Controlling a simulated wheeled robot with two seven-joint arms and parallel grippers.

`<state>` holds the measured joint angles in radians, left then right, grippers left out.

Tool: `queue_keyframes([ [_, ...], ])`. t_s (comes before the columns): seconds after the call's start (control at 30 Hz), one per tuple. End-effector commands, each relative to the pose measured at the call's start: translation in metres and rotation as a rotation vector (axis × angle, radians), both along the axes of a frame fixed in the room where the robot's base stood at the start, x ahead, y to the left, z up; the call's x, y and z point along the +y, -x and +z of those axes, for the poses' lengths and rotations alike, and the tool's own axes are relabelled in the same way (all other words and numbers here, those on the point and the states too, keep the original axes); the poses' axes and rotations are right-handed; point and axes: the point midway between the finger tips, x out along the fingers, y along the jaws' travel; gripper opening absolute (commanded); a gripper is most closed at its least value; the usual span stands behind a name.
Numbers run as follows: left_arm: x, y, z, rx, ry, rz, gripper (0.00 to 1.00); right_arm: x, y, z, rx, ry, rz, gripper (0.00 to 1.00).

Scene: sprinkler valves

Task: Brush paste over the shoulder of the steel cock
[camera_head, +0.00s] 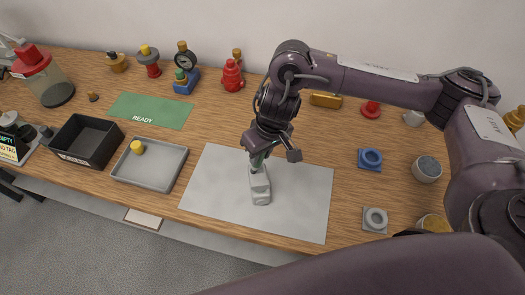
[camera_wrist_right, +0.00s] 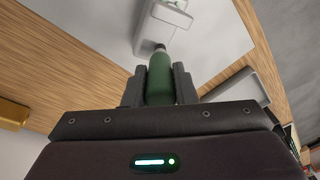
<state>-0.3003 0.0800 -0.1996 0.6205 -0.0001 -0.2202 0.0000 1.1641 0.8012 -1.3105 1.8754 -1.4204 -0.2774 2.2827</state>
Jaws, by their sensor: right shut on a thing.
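My right gripper (camera_head: 268,145) is over the white sheet, pointing down. It is shut on a green handle (camera_wrist_right: 160,78), which stands between its two fingers in the right wrist view. The handle's narrow end points at a pale grey piece (camera_head: 259,187) on the sheet, which looks like the steel cock. No bristles or paste can be made out. My left gripper is not in view.
The white sheet (camera_head: 310,205) is otherwise bare. To its left are a grey tray (camera_head: 152,178) with a yellow piece, a black bin (camera_head: 75,150) and a green READY mat (camera_head: 150,111). Valves stand along the back, including a red one (camera_head: 232,76). Blue (camera_head: 370,158) and grey (camera_head: 375,219) ringed blocks lie right.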

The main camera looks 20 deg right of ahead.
Motion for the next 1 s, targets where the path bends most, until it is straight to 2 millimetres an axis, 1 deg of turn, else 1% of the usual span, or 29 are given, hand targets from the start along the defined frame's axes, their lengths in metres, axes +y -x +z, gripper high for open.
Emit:
queue_keyframes([
  [0.27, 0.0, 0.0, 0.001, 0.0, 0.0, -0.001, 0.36, -0.003, 0.0, 0.0, 0.001, 0.0, -0.002, 0.0],
  [0.7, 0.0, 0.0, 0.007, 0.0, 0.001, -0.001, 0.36, -0.024, 0.005, 0.0, 0.001, 0.0, -0.002, 0.0],
  [1.0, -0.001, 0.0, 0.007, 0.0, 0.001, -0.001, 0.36, -0.024, 0.005, -0.001, 0.001, 0.0, 0.0, 0.0],
])
